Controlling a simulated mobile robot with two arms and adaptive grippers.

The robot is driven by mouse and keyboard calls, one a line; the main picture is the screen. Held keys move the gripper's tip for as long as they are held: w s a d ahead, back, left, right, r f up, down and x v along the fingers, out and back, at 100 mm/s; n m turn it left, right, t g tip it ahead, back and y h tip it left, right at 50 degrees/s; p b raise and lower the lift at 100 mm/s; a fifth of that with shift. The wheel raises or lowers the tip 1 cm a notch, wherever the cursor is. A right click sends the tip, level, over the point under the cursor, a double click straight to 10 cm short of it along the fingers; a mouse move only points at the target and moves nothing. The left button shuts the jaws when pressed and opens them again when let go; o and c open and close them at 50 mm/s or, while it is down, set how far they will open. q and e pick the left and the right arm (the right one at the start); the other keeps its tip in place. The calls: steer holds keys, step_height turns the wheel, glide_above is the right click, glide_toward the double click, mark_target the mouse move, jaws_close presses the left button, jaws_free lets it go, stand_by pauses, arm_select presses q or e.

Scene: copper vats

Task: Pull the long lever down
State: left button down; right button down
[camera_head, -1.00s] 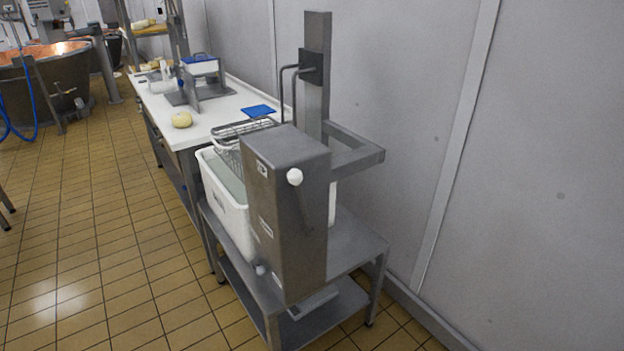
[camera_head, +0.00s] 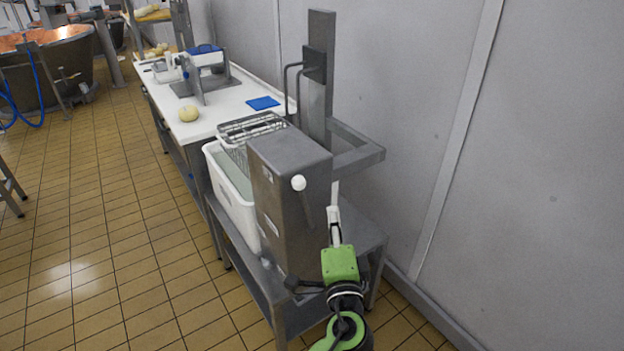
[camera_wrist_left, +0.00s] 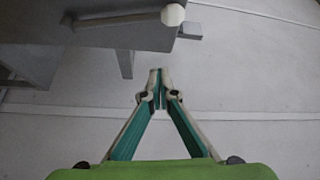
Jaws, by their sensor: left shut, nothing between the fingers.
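The long lever shows as a dark rod (camera_head: 307,208) with a white ball knob (camera_head: 298,182) at its upper end, on the near face of a grey metal box (camera_head: 275,200). The knob also shows at the top of the left wrist view (camera_wrist_left: 173,14). My left gripper (camera_head: 335,211) is shut and empty. Its fingers point up at the right side of the box, lower than the knob and to its right in the head view. In the left wrist view the closed fingertips (camera_wrist_left: 159,75) appear below the knob, apart from it. My right gripper is out of view.
The box stands on a low metal table (camera_head: 355,230) beside a white tub (camera_head: 230,190) with a wire basket (camera_head: 250,125). A metal post (camera_head: 320,85) with a side bracket (camera_head: 358,158) rises behind it. The wall is at right; open tiled floor (camera_head: 120,240) lies left.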

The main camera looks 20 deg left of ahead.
arm_select(q)
step_height(320, 180, up, 2)
steer(key=shift+s+a+r, duration=0.1)
steer(key=shift+s+a, duration=0.05)
steer(key=p, duration=0.6)
glide_above(304, 205)
steer(key=d, duration=0.3)
steer(key=shift+s+r, duration=0.15)
steer(key=shift+r, duration=0.05)
steer(key=shift+s+a, duration=0.2)
steer(key=shift+s, duration=0.05)
steer(key=shift+s+a, duration=0.1)
steer(key=shift+s, duration=0.05)
steer(key=shift+f, duration=0.2)
